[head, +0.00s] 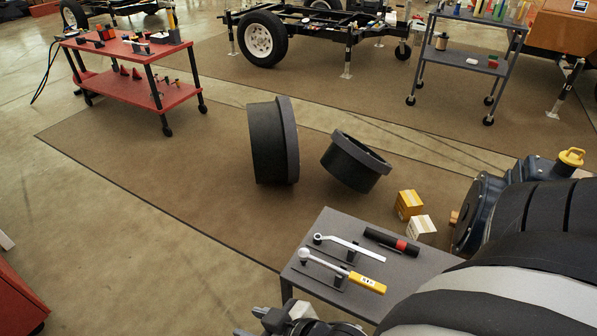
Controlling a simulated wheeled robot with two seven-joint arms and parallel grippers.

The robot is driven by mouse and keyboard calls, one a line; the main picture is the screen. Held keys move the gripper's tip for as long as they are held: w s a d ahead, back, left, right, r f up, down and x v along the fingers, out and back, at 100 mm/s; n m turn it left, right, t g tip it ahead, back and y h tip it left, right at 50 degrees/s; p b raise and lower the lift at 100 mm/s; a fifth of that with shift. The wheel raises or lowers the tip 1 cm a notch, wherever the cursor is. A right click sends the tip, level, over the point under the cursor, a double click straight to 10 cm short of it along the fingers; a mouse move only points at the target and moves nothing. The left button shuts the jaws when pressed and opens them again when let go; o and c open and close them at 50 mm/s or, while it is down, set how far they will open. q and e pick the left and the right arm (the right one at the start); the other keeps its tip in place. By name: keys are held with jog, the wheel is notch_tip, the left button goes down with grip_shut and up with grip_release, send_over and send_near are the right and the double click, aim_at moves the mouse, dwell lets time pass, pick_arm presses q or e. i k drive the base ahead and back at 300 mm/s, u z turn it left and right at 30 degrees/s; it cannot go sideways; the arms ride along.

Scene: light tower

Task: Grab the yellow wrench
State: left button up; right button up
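The yellow wrench (366,283) lies on a small grey table (408,285) at the lower middle right. It has a yellow handle and a silver shaft and head, and rests on a dark holder. My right gripper (262,322) shows at the bottom edge, partly cut off, to the lower left of the wrench and apart from it. Whether its fingers are open or shut is unclear. My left gripper is not in view.
A silver wrench (350,245) and a black tube with a red band (392,242) lie behind it on the table. A large dark rounded body covers the table's right side. Two boxes (409,205) (421,229) and black rings (273,142) stand beyond.

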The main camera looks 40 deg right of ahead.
aim_at(304, 255)
jog(key=i, duration=1.3)
jog(key=z, duration=2.45)
